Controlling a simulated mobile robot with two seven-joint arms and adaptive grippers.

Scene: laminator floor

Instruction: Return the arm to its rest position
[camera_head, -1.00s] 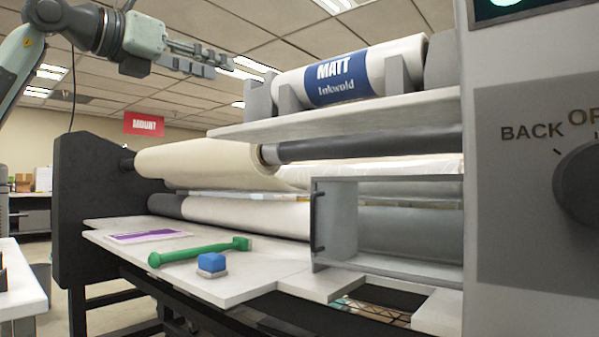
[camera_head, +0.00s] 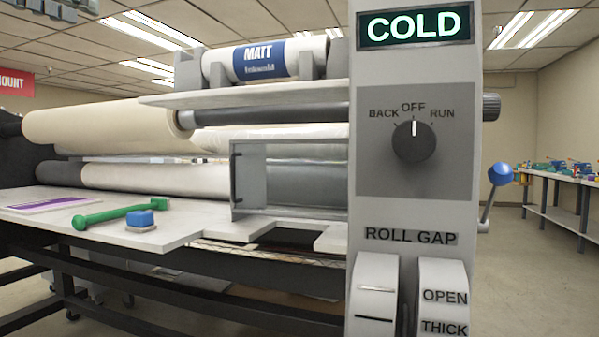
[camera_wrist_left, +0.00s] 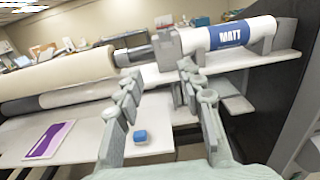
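My left gripper (camera_head: 35,8) shows only in part at the top left corner of the head view, high above the laminator. In the left wrist view its two fingers (camera_wrist_left: 158,78) are spread apart with nothing between them. The laminator's rolls and work shelf lie beyond the fingers, apart from them. My right gripper is in neither view.
A green-handled tool (camera_head: 118,213), a blue-topped block (camera_head: 140,219) and a purple-printed sheet (camera_head: 52,202) lie on the laminator shelf. The MATT roll (camera_head: 265,62) sits in its cradle. The control panel (camera_head: 413,160) reads COLD, its knob at OFF. Open floor (camera_head: 528,270) lies right.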

